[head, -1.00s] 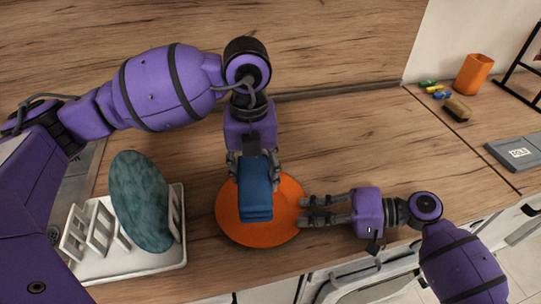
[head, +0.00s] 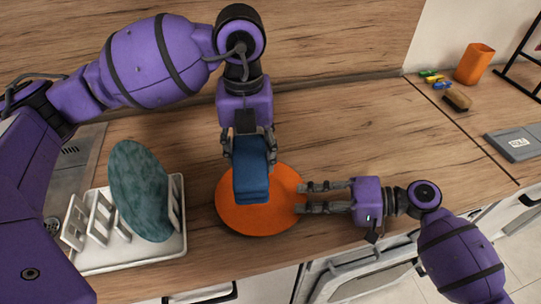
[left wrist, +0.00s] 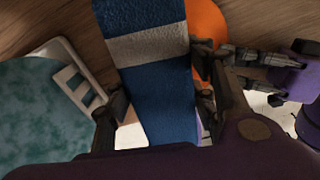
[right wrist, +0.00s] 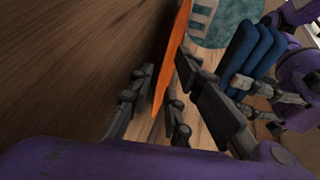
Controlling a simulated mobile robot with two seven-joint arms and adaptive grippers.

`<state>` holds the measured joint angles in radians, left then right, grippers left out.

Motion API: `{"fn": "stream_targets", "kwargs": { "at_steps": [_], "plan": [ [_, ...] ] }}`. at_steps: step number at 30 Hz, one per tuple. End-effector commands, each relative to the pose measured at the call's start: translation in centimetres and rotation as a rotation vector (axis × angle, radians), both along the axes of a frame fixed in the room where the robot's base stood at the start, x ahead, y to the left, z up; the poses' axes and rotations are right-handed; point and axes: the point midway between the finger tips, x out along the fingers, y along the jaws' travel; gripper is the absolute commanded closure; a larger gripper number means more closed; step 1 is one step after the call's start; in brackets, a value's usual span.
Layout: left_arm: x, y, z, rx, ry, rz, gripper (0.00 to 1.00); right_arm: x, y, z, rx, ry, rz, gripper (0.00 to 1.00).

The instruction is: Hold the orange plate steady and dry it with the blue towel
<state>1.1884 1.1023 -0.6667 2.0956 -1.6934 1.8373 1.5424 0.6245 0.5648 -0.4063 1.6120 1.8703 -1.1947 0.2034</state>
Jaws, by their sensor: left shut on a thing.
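The orange plate (head: 262,220) lies near the counter's front edge. The folded blue towel (head: 251,180) is in my left gripper (head: 250,150), over the plate's upper left part; I cannot tell whether it touches the plate. In the left wrist view the towel (left wrist: 155,85) shows a pale stripe and sits between the fingers. My right gripper (head: 303,198) is at the plate's right edge. In the right wrist view the plate's rim (right wrist: 172,60) runs between its fingers (right wrist: 166,72), which stand apart with gaps visible beside the rim.
A white dish rack (head: 175,247) holding a teal plate (head: 140,190) stands left of the orange plate. Far right are an orange cup (head: 474,63), a brush (head: 457,100), small coloured items and a grey flat item (head: 515,143). The counter between is clear.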

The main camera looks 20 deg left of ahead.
Motion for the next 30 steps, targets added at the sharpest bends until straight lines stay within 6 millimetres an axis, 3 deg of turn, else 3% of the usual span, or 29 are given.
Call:
{"fn": "stream_targets", "kwargs": {
  "at_steps": [14, 30],
  "plan": [
    [0.0, 0.0, 0.0, 0.000, 0.000, 0.000, 0.81, 0.1, -0.9, -0.1, -0.004, 0.002, -0.001, 0.73],
    [0.0, 0.0, 0.0, 0.000, 0.000, 0.000, 0.81, 1.4, -10.4, 2.7, -0.003, 0.001, -0.002, 0.73]
  ]
}}
